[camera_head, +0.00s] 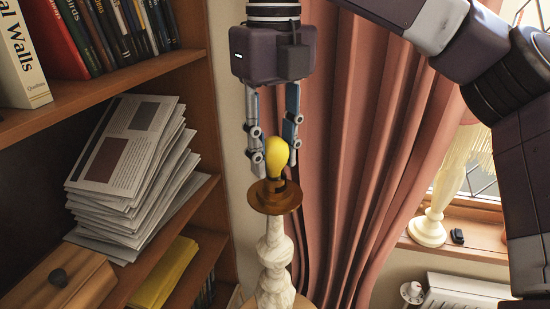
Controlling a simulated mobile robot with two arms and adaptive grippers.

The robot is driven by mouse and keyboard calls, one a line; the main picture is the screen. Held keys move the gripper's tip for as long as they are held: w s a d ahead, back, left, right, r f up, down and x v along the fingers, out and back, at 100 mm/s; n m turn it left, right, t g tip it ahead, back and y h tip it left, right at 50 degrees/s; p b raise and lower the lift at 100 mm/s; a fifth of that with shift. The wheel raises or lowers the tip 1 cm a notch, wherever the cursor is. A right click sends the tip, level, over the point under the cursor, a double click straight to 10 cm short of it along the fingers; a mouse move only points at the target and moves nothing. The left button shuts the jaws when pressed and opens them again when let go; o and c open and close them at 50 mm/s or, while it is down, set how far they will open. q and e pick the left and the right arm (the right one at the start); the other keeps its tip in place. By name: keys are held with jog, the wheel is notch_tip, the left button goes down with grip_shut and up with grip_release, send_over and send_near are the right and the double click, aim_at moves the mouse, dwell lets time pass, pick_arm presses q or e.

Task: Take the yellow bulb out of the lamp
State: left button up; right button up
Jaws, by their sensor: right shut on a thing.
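The yellow bulb (276,158) stands upright at the top of the lamp (275,246), which has a pale carved stem and a round brown top plate (262,201). The bulb's base meets a dark socket on that plate. My right gripper (273,165) points straight down from above, with one finger on each side of the bulb. It is shut on the bulb, which is still at the socket. I cannot tell whether the bulb's base is loose in the socket. My left gripper is not in view.
A wooden bookshelf (108,90) with a stack of papers (130,165) stands close on the left. A pink curtain (365,150) hangs behind the lamp. A second, cream lamp (432,222) stands on the windowsill at right, above a white radiator (470,292).

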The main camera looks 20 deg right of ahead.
dwell(0.5)
jog(key=shift+n+p, duration=0.3)
jog(key=shift+n, duration=0.5)
jog(key=shift+n, duration=0.3)
jog(key=shift+n+p, duration=0.35)
jog(key=shift+n, duration=0.15)
jog(key=shift+n+p, duration=0.3)
jog(key=shift+n, duration=0.5)
